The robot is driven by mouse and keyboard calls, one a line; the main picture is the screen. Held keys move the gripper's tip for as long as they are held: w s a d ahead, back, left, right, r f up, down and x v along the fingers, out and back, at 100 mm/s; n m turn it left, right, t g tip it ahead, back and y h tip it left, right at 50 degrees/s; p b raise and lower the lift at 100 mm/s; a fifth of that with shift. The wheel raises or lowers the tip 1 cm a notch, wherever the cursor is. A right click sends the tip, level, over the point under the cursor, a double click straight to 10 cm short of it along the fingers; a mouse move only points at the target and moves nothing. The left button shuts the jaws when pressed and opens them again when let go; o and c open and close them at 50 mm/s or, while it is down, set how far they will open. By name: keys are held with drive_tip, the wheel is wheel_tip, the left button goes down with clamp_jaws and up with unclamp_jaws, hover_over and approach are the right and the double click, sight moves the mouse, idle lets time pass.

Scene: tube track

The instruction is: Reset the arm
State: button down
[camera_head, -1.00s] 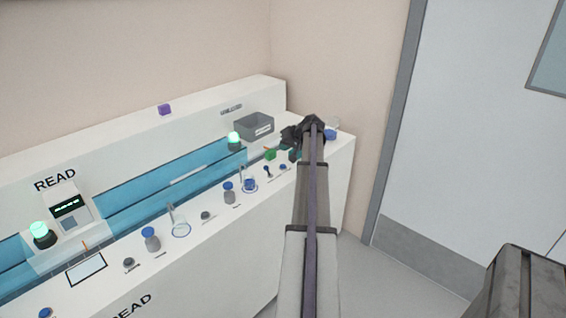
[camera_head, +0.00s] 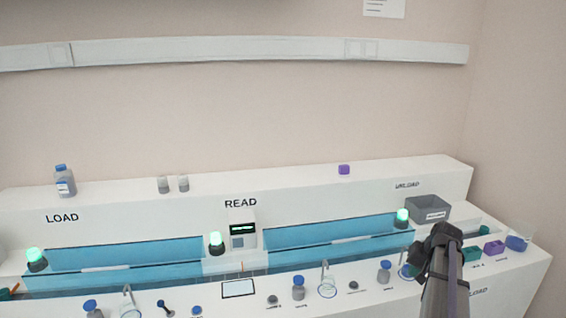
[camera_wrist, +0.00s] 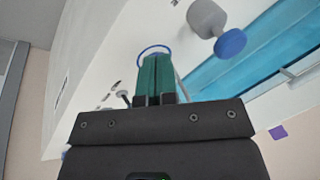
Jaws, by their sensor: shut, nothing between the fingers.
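My arm reaches in from the lower right of the head view, and its dark wrist end with my gripper (camera_head: 436,250) is in front of the right part of the white bench (camera_head: 110,205). The fingertips are not clear there. In the wrist view my gripper (camera_wrist: 156,62) shows two teal-green fingers lying together, shut and empty. They point over the white bench near a blue-rimmed clear vessel (camera_wrist: 153,48). No other object is named by the task.
A grey bin (camera_head: 428,209) stands behind my wrist. Blue-capped bottles (camera_head: 298,288) and clear beakers (camera_head: 327,281) line the front ledge. Green lamps (camera_head: 216,242) are lit along the blue track (camera_head: 330,233). A purple block (camera_head: 344,169) sits on the upper ledge.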

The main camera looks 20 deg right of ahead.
drive_tip(key=s+a+r+n+g+p, duration=0.1)
drive_tip(key=s+a+r+n+p, duration=0.1)
drive_tip(key=a, duration=1.2)
drive_tip(key=s+a+r+n+g+h+p, duration=0.1)
drive_tip(key=s+a+r+n+p, duration=0.2)
drive_tip(key=a, duration=1.2)
drive_tip(key=s+a+r+n+g+p, duration=0.2)
drive_tip(key=a+n, duration=0.1)
drive_tip(key=a, duration=1.1)
drive_tip(key=shift+s+a+r, duration=0.15)
drive_tip(key=shift+s+a, duration=0.1)
drive_tip(key=shift+s, duration=0.1)
